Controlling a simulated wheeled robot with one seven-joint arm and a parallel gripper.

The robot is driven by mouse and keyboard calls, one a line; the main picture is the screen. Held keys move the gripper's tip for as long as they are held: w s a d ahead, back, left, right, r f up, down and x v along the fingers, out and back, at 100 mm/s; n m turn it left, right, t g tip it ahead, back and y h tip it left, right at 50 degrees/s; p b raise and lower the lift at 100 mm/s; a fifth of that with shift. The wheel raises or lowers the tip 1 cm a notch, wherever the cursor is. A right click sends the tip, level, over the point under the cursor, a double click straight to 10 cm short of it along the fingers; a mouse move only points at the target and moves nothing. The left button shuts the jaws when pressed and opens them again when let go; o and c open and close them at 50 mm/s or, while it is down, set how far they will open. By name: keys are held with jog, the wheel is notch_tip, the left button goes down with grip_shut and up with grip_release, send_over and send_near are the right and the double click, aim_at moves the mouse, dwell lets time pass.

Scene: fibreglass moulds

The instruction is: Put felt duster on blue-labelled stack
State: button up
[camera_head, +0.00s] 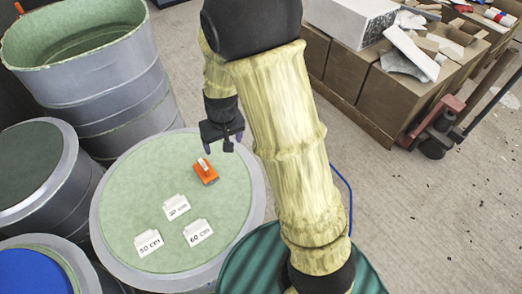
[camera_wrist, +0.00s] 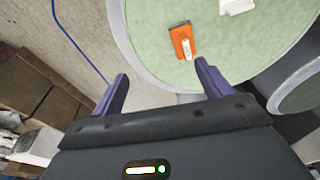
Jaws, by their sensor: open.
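An orange block with a white strip on top, which looks like the felt duster (camera_head: 206,174), lies on the pale green round top of a grey drum (camera_head: 120,210). In the wrist view the orange block (camera_wrist: 182,42) lies beyond my fingertips, nearer the right one. My gripper (camera_head: 222,145) is open and empty, above the drum's far right rim and apart from the block; its two purple fingers show in the wrist view (camera_wrist: 163,78). No blue label is readable; a round mould with a blue top (camera_head: 32,273) is at the lower left.
White signs marked 50 cm (camera_head: 148,243), 60 cm (camera_head: 198,233) and a partly legible one (camera_head: 176,208) stand on the green top. A tall open drum (camera_head: 95,85) and a dark-topped drum (camera_head: 35,160) are left. Cartons (camera_head: 375,95) on a pallet are right.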

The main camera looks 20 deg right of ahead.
jog(key=s+d+r, duration=0.3)
jog(key=s+d, duration=0.1)
jog(key=s, duration=0.2)
jog(key=s+d+r+m+t, duration=0.1)
jog(key=s+d+r, duration=0.2)
jog(key=s, duration=0.3)
jog(key=shift+d+r+m+h, duration=0.3)
jog(key=shift+d+r, duration=0.05)
